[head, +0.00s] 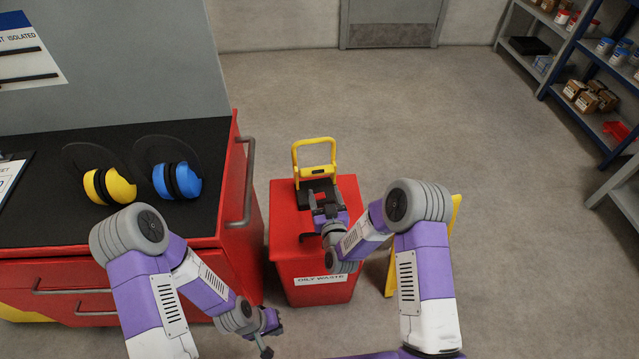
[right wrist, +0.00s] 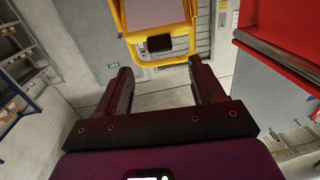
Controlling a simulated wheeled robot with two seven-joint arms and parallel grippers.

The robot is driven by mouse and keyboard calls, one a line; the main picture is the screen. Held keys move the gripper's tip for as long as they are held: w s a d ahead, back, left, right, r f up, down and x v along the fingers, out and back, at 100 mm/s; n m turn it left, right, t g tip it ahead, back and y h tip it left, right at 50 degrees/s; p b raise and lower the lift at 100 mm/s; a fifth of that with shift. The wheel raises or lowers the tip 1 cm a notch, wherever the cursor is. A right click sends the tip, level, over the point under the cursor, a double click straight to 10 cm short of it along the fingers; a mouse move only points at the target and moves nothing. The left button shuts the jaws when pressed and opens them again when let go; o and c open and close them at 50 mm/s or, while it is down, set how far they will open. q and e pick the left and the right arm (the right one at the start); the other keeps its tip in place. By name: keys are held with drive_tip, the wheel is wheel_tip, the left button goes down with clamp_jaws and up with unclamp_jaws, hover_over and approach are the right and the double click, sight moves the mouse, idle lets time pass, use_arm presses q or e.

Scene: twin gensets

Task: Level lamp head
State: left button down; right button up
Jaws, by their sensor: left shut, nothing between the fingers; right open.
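The lamp has a yellow frame (head: 314,150) and a dark base (head: 317,190), and stands on a red oily waste bin (head: 283,210). In the right wrist view its yellow-framed head (right wrist: 130,18) with a greyish panel is at the top, with a black block on its frame bar. My right gripper (head: 327,203) is open in front of the lamp and partly covers its base. In the right wrist view its fingers (right wrist: 155,78) are apart, with no lamp part between them. My left gripper (head: 268,332) is shut and empty, low beside the red cabinet.
A red cabinet (head: 228,262) with a black top and side handle stands left of the bin. Yellow (head: 118,187) and blue (head: 190,182) ear defenders lie on it. A yellow stand (head: 391,275) is partly hidden behind my right arm. Shelves (head: 575,70) stand far right. The floor between is clear.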

sight(319, 173)
drive_tip(key=w, duration=0.2)
drive_tip(key=w+b, duration=0.1)
drive_tip(key=w, duration=0.4)
drive_tip(key=shift+w+a+r+b, duration=0.15)
drive_tip(key=shift+w+a+b, duration=0.15)
drive_tip(key=shift+a+b, duration=0.1)
clamp_jaws()
